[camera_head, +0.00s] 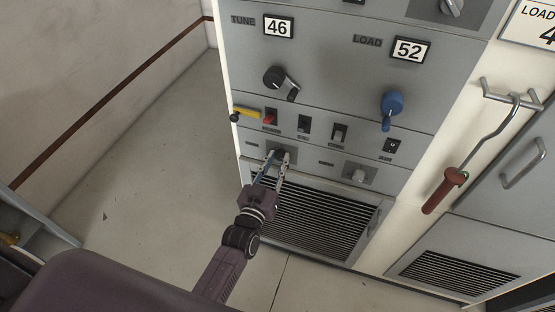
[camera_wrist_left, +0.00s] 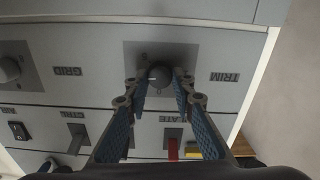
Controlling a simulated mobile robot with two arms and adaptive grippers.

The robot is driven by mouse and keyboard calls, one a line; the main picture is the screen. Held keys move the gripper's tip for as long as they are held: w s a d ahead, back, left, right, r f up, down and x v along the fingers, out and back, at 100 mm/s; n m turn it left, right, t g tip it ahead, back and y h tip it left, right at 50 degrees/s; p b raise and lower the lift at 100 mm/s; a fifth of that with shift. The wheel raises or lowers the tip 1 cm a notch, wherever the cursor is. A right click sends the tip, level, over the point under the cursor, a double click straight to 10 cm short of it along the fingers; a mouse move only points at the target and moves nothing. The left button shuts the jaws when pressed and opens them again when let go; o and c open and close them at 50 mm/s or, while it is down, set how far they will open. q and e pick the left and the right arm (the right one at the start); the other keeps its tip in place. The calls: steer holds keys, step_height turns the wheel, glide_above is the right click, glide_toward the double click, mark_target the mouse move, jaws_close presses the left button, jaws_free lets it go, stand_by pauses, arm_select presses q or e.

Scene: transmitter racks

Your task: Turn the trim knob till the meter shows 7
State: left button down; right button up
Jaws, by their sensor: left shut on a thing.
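The trim knob (camera_wrist_left: 160,75) is a dark round knob on a grey plate, beside the TRIM label, which is upside down in the left wrist view. My left gripper (camera_wrist_left: 157,80) has its two blue-padded fingers shut on the knob, one on each side. In the head view, my left gripper (camera_head: 277,157) reaches the lower left of the rack's front, and its fingers largely hide the knob there. I see no dial meter in either view. The number windows read 46 for TUNE (camera_head: 278,27) and 52 for LOAD (camera_head: 408,49). My right gripper is not in view.
A GRID knob (camera_head: 358,176) sits right of the trim knob. Switches, a yellow-handled lever (camera_head: 246,113), a black crank (camera_head: 276,78) and a blue handle (camera_head: 391,104) are above. A red-handled hook (camera_head: 445,190) hangs at right. Floor left of the rack is clear.

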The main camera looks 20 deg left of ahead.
arm_select(q)
steer(key=shift+n, duration=0.8)
steer(key=c, duration=1.6)
jaws_free()
steer(key=shift+s, duration=0.1)
steer(key=s, duration=1.1)
steer(key=shift+s+a, duration=0.25)
steer(key=shift+s, duration=0.15)
